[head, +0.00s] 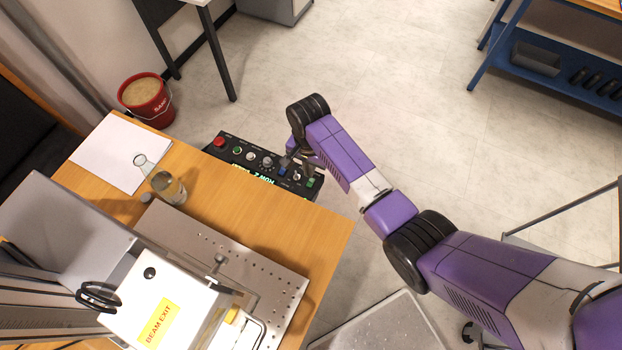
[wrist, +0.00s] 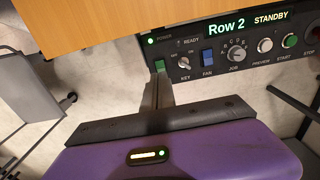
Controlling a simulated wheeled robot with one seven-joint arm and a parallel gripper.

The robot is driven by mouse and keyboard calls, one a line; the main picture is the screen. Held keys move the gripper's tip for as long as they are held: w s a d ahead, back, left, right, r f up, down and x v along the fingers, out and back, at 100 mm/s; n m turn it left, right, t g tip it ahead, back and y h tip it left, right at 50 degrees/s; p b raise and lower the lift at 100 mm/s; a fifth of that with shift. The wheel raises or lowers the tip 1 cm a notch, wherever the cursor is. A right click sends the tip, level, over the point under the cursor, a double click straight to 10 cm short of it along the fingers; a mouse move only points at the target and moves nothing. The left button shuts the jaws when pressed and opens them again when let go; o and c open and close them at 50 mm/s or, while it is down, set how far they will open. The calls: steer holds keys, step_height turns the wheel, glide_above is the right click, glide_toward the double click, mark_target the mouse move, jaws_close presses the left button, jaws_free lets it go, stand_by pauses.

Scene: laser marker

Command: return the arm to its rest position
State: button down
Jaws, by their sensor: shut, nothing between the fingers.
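My gripper (wrist: 158,82) is shut and empty, its thin dark fingers pointing at the left end of the black control panel (wrist: 215,77). The fingertips appear just below a green rocker switch (wrist: 159,66); I cannot tell whether they touch it. The panel's display (wrist: 247,23) reads "Row 2" and "STANDBY". In the head view my purple arm (head: 340,152) reaches in from the lower right, bent at a black joint, with the gripper (head: 287,163) over the panel (head: 240,152) at the table's edge.
The wooden table (head: 323,232) carries the laser marker (head: 150,300) with its perforated metal plate (head: 262,268), a glass flask (head: 168,188) and white paper (head: 110,150). A red bucket (head: 147,100) stands beyond. A blue shelf (head: 550,65) is at upper right.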

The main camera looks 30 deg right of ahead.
stand_by(0.4)
steer(key=w+a+r+n+t+y, duration=0.1)
steer(key=w+a+r+n+t, duration=0.3)
steer(key=w+r+t, duration=0.5)
steer(key=s+d+r+n+t+h+b, duration=0.1)
steer(key=s+r+n+t, duration=0.3)
steer(key=s, duration=0.8)
steer(key=s+d+r+t+b, duration=0.1)
steer(key=s+r, duration=0.5)
steer(key=s, duration=0.5)
steer(key=s+d+r+n+t+h+b, duration=0.1)
steer(key=s+d+r+n+t, duration=0.15)
steer(key=s+r, duration=0.65)
steer(key=s+f+g+y, duration=0.1)
steer(key=s+f, duration=0.3)
steer(key=s, duration=0.7)
steer(key=shift+s+a+f+g+b, duration=0.25)
steer(key=shift+s+g+b, duration=0.1)
steer(key=shift+b, duration=0.1)
